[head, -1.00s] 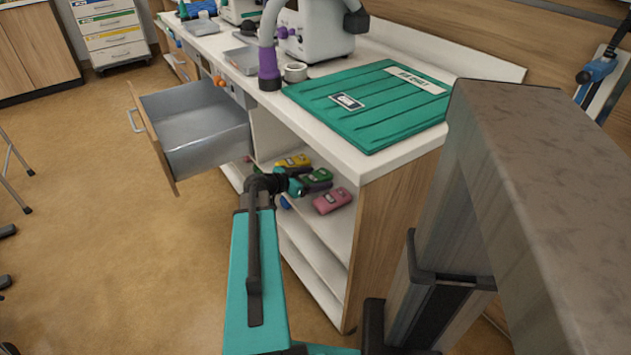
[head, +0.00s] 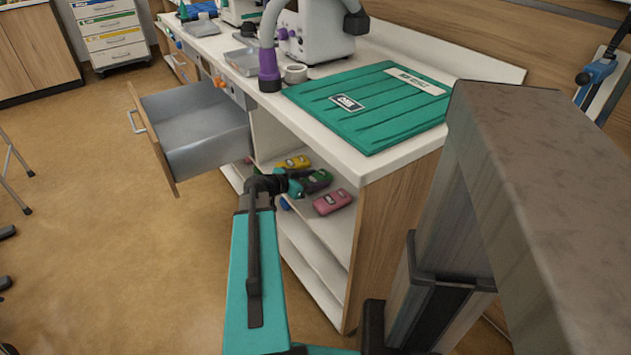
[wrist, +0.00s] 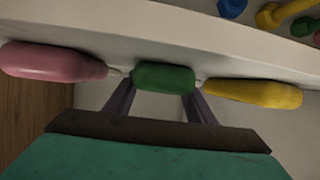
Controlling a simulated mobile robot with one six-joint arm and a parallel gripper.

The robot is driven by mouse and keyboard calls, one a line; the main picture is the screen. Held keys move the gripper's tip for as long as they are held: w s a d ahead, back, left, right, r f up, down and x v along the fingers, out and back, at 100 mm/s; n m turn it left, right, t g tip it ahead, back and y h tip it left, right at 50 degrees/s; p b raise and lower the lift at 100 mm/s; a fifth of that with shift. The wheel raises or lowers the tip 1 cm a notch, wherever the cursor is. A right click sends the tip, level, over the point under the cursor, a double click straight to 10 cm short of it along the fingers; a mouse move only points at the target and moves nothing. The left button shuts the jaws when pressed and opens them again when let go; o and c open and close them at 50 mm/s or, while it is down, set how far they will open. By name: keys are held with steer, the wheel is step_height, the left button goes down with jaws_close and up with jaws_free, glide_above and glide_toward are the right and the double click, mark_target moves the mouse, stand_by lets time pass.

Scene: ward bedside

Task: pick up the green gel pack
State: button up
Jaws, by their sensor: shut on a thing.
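The green gel pack (wrist: 163,77) is between the two fingers of my gripper (wrist: 160,95) in the wrist view, and the fingers are shut on it. In the head view the green gel pack (head: 317,178) shows on the shelf just beyond my gripper (head: 300,184), partly hidden by it. I cannot tell whether the pack touches the shelf or is held just above it.
A pink pack (head: 332,201) lies on one side and a yellow pack (head: 293,162) on the other, both close to the green one. The worktop (head: 375,166) with a green mat (head: 385,115) overhangs the shelf. An open drawer (head: 195,130) juts out at left.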

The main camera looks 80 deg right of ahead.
mark_target(315, 178)
steer(key=shift+r, duration=0.1)
steer(key=shift+r, duration=0.8)
step_height(315, 178, up, 2)
steer(key=shift+r, duration=0.1)
steer(key=a+p, duration=0.1)
steer(key=a, duration=0.4)
steer(key=w+a+p, duration=0.1)
steer(key=a, duration=0.2)
steer(key=shift+w+r+p, duration=0.1)
steer(key=shift+r+p, duration=0.25)
steer(key=shift+r, duration=0.05)
steer(key=a+p, duration=0.1)
steer(key=p, duration=0.4)
steer(key=a+p, duration=0.1)
steer(key=p, duration=0.2)
steer(key=shift+w+a+r, duration=0.15)
steer(key=shift+w+a, duration=0.1)
steer(key=shift+a, duration=0.05)
steer(key=a+p, duration=0.1)
steer(key=p, duration=0.1)
steer(key=a+p, duration=0.1)
steer(key=p, duration=0.1)
steer(key=a+p, duration=0.2)
steer(key=shift+w+r, duration=0.1)
steer(key=shift+w, duration=0.25)
steer(key=shift+w+a+p, duration=0.1)
steer(key=shift+a+p, duration=0.45)
steer(key=shift+p, duration=0.05)
